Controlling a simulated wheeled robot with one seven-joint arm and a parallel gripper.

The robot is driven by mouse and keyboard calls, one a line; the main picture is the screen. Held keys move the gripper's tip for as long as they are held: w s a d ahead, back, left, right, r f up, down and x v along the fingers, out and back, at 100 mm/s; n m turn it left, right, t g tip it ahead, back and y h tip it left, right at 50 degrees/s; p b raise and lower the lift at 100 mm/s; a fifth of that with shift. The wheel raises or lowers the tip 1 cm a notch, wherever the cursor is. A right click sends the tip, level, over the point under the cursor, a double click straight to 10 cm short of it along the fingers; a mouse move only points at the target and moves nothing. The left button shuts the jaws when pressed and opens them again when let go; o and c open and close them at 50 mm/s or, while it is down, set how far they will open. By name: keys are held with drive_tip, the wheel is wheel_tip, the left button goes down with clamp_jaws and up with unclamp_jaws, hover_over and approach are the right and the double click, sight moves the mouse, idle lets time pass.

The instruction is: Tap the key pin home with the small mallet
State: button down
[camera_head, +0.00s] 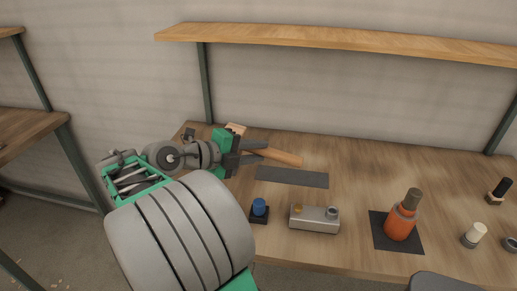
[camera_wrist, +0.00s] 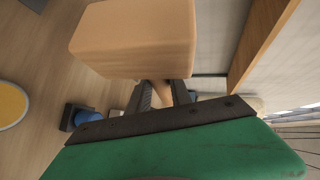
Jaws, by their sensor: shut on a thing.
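The small mallet has a pale wooden head (camera_head: 235,129) and a tan handle (camera_head: 283,157). My gripper (camera_head: 262,150) is shut on the handle at the back left of the bench. In the wrist view the mallet head (camera_wrist: 135,38) is large, just beyond my fingers (camera_wrist: 162,95), which hide part of the handle. A grey metal block (camera_head: 316,220) stands near the front edge, to the right of and nearer than my gripper. A small brass-coloured spot (camera_head: 298,210), possibly the key pin, shows on its top; its height is too small to tell.
A dark mat (camera_head: 291,177) lies between the mallet and the block. A blue-topped item (camera_head: 259,207) stands left of the block. An orange bottle (camera_head: 401,222) stands on a black mat to its right. A wooden shelf (camera_head: 350,42) runs above the bench's back.

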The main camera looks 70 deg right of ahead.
sight(256, 152)
wheel_tip(256, 152, up, 4)
drive_tip(key=p, duration=0.4)
drive_tip(key=shift+r, duration=0.1)
